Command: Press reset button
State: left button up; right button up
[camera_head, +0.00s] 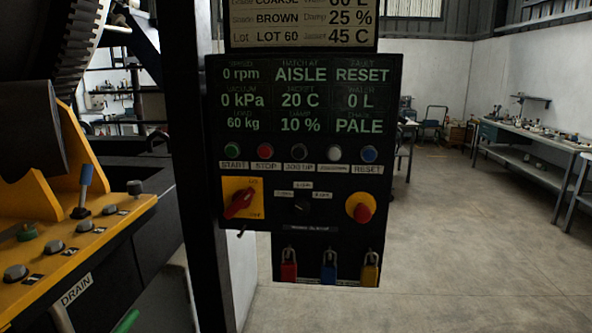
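The reset button (369,154) is a small round blue button at the right end of a row on a black control panel (235,190). A white RESET label (367,169) sits just below it. To its left in the same row are the green START button (232,151), the red STOP button (265,152), a grey button (298,152) and a pale button (333,153). The panel's display (305,97) reads RESET at its upper right. Neither of my grippers shows in the head view.
Below the buttons are a red-and-yellow rotary switch (240,201), a black selector (302,206) and a red emergency knob (361,209). Red, blue and yellow padlocks hang at the bottom. A yellow console (95,235) stands at left. Open floor (450,230) lies right.

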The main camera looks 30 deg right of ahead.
aim_at(369, 154)
jog(key=z, duration=1.3)
